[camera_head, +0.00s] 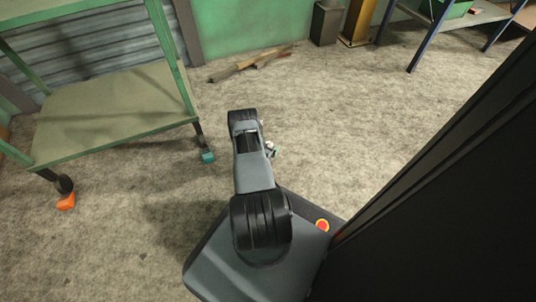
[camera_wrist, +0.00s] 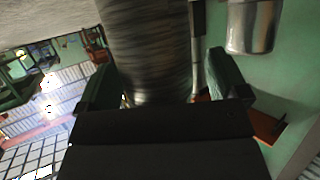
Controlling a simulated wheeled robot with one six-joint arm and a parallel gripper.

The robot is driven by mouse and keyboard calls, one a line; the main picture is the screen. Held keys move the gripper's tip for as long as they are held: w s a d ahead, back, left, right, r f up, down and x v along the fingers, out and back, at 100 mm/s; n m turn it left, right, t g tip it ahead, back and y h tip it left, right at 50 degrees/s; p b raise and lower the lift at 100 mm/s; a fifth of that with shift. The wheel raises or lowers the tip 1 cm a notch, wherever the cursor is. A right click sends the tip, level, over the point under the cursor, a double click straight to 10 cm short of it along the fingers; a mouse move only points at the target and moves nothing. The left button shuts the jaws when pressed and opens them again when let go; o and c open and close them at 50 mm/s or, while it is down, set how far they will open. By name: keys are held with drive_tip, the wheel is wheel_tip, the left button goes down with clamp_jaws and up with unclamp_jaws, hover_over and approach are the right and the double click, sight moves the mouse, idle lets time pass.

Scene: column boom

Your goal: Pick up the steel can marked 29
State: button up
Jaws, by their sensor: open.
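In the wrist view, which looks upside down, my gripper (camera_wrist: 160,62) is open, with a dark finger on each side. A large, streaky grey-brown cylinder (camera_wrist: 148,40) fills the space between the fingers. I cannot tell whether it stands between them or just beyond, and contact is not clear. A shiny steel can (camera_wrist: 252,27) is at the top right, outside the right finger and cut by the frame edge. No number 29 is readable on either one. In the head view, my arm hides most of my gripper, and I see no can there.
A green shelf on casters (camera_head: 110,112) stands at the left. Pieces of wood (camera_head: 245,65) lie by the back wall, near brown and dark upright containers (camera_head: 326,22). A blue-legged table (camera_head: 432,35) is at the back right. The floor between is clear.

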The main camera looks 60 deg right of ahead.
drive_tip(key=c, duration=1.4)
drive_tip(key=shift+r, duration=0.15)
